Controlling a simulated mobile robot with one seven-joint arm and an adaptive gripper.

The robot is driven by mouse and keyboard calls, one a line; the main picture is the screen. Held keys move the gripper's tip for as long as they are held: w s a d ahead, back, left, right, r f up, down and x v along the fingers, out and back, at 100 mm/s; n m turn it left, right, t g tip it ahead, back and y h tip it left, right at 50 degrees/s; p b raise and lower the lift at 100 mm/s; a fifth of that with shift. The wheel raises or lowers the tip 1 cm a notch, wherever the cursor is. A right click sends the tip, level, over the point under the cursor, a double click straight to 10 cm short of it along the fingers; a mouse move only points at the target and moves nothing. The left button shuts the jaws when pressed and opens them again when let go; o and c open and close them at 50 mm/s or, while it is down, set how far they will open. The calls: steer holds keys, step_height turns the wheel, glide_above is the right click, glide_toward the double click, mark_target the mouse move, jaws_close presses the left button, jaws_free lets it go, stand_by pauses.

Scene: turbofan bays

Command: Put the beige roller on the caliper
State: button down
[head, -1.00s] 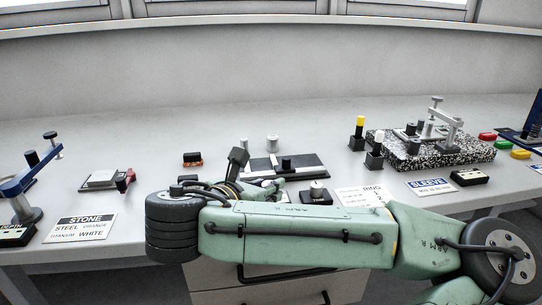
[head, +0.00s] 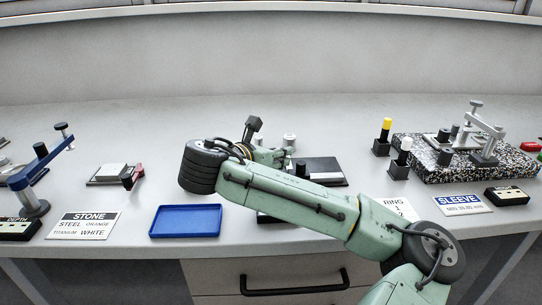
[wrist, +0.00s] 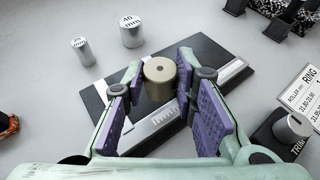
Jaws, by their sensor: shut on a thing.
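The beige roller (wrist: 160,80) stands upright between the purple-padded fingers of my gripper (wrist: 155,88) in the wrist view. My gripper is shut on it. The caliper, a black plate (wrist: 213,55) with a silver marked bar (wrist: 150,134), lies beneath the roller in the picture. I cannot tell whether the roller touches it. In the head view the caliper (head: 325,168) is partly covered by my arm, and my gripper (head: 280,158) is over its left part. The roller cannot be made out there.
Two silver cylinders, marked 25 mm (wrist: 82,50) and 40 mm (wrist: 131,30), stand behind the caliper. A silver knob on a black block (wrist: 292,128) is to its right. A blue tray (head: 185,221) lies in front at left. A speckled slab (head: 430,165) with a stand is at right.

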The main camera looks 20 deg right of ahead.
steer(key=w, duration=0.4)
steer(key=shift+w+d+f+p, duration=0.2)
steer(key=shift+w+p, duration=0.2)
steer(key=shift+f+p, duration=0.45)
steer(key=shift+f, duration=1.25)
steer(key=shift+f, duration=0.1)
steer(key=shift+f, duration=0.15)
steer(key=c, duration=1.6)
jaws_free()
steer(key=shift+r, duration=0.35)
steer(key=b+v, duration=0.1)
steer(key=v, duration=1.1)
steer(key=shift+f, duration=0.15)
